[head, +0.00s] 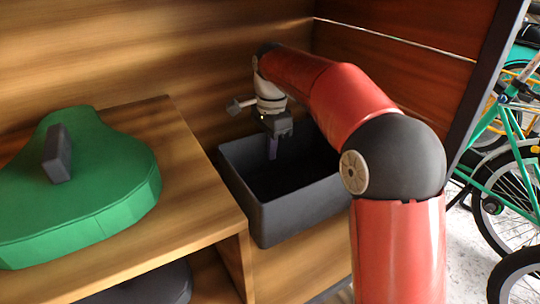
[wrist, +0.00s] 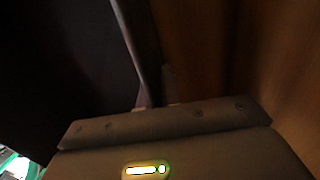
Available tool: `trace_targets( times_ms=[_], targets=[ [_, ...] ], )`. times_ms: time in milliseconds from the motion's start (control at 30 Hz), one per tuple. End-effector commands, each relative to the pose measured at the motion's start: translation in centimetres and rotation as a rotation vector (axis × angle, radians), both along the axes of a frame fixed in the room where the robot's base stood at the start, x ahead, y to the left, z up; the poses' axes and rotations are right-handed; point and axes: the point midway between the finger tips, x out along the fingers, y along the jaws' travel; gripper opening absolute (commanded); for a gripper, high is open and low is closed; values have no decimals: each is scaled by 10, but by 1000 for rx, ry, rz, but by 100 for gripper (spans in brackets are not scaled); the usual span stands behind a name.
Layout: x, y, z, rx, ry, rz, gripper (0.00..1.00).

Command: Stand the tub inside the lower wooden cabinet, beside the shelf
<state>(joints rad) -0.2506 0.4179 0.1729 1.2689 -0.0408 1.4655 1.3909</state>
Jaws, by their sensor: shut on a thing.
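The tub (head: 305,212) is a dark grey, open-topped box. In the head view it is upright inside the wooden cabinet (head: 150,50), just right of the wooden shelf (head: 185,135). Its left wall is close to the shelf's edge. My gripper (head: 272,150) points down at the tub's far side and is shut on its rim. In the wrist view the tub's rim (wrist: 132,35) runs down between the fingers (wrist: 157,98). The fingertips are dark and hard to see. I cannot tell whether the tub's bottom rests on the cabinet floor (head: 290,270).
A green padded piece (head: 85,190) with a dark block (head: 57,154) lies on the shelf. A dark rounded thing (head: 150,285) sits under the shelf. The reddish cabinet side wall (head: 420,65) is close behind my arm. Bicycles (head: 510,170) stand outside at the right.

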Motion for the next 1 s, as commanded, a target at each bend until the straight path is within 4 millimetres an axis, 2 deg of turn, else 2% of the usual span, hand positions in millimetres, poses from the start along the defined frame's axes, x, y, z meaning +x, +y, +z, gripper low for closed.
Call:
trace_targets(
  times_ms=[33, 100, 433, 500, 633, 867, 1000],
  targets=[
    [-1, -1, -10, -1, 3, 0, 0],
    [0, 0, -14, 0, 0, 0, 0],
    [0, 0, -17, -1, 1, 0, 0],
    [0, 0, -17, -1, 1, 0, 12],
    [0, 0, -17, -1, 1, 0, 27],
    [0, 0, -17, -1, 1, 0, 27],
    [0, 0, -9, 1, -1, 0, 27]
  ],
)
